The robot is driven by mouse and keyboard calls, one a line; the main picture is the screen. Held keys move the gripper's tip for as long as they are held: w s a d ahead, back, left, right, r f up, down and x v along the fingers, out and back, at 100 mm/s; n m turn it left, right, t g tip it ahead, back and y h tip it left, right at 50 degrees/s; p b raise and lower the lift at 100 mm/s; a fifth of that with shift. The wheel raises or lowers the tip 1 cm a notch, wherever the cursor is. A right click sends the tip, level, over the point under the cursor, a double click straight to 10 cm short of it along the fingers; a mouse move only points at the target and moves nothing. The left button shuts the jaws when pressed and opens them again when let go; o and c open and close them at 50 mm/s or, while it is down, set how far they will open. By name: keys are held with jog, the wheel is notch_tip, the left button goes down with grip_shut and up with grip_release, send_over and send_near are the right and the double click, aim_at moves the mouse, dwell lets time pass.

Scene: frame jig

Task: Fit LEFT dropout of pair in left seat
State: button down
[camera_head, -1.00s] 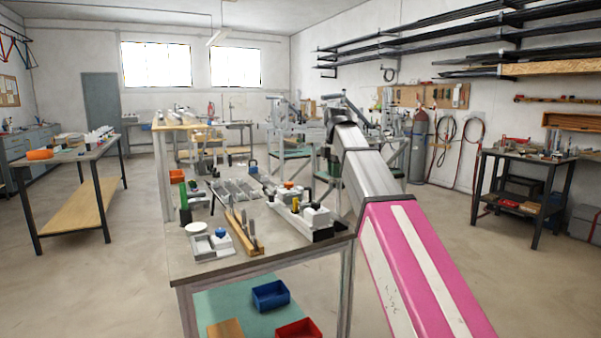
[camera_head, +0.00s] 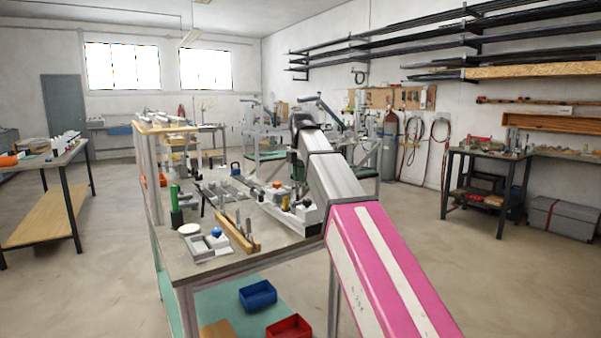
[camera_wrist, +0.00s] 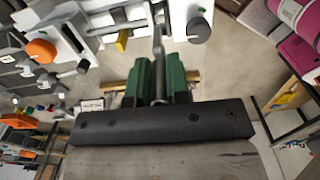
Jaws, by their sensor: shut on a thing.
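In the wrist view, my gripper (camera_wrist: 160,88) has green jaws shut on a slim grey metal piece, likely the dropout (camera_wrist: 158,42), which sticks out past the jaw tips. A white jig (camera_wrist: 95,20) with a yellow part (camera_wrist: 122,42) and a dark round knob (camera_wrist: 198,30) lies beyond and around the piece. I cannot tell which part is the left seat, or whether the piece touches it. In the head view, my arm hides the gripper and the held piece. The jig's white blocks (camera_head: 303,212) stand on the bench (camera_head: 185,262) beside my arm.
A wooden rack (camera_head: 238,238) with upright grey pieces stands near the bench's front edge, beside a light tray (camera_head: 205,248). Blue (camera_head: 258,295) and red (camera_head: 289,327) bins sit on the lower shelf. Open floor lies right of my arm, before a dark-framed table (camera_head: 485,157).

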jog(key=shift+f, duration=3.3)
jog(key=c, duration=1)
grip_release()
jog(key=shift+r, duration=0.1)
